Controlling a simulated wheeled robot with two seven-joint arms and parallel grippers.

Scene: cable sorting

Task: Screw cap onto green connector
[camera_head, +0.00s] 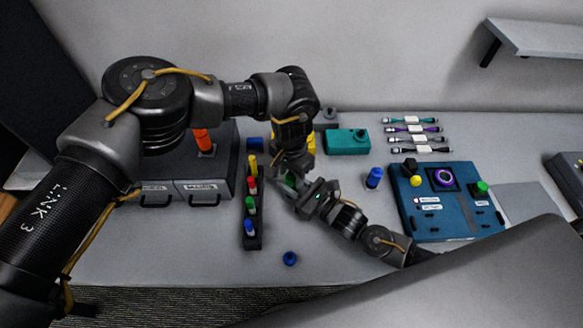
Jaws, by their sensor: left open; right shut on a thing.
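My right gripper (291,185) reaches in from the right and is shut on a small green piece (290,179), low over the table. Whether this is the cap or the green connector I cannot tell. My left gripper (294,163) is just above and behind it, pointing down and open; its fingertips are mostly hidden by its own wrist. A dark rack (252,241) stands left of the grippers. It holds a row of coloured pieces: yellow (252,161), red (252,184), green (251,204) and blue (250,226).
A blue piece (290,258) lies in front and another (374,177) stands to the right. A teal box (347,141), several cables (415,138) and a blue button panel (462,221) are farther right. Grey drawers (203,186) stand left. The front middle table is mostly clear.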

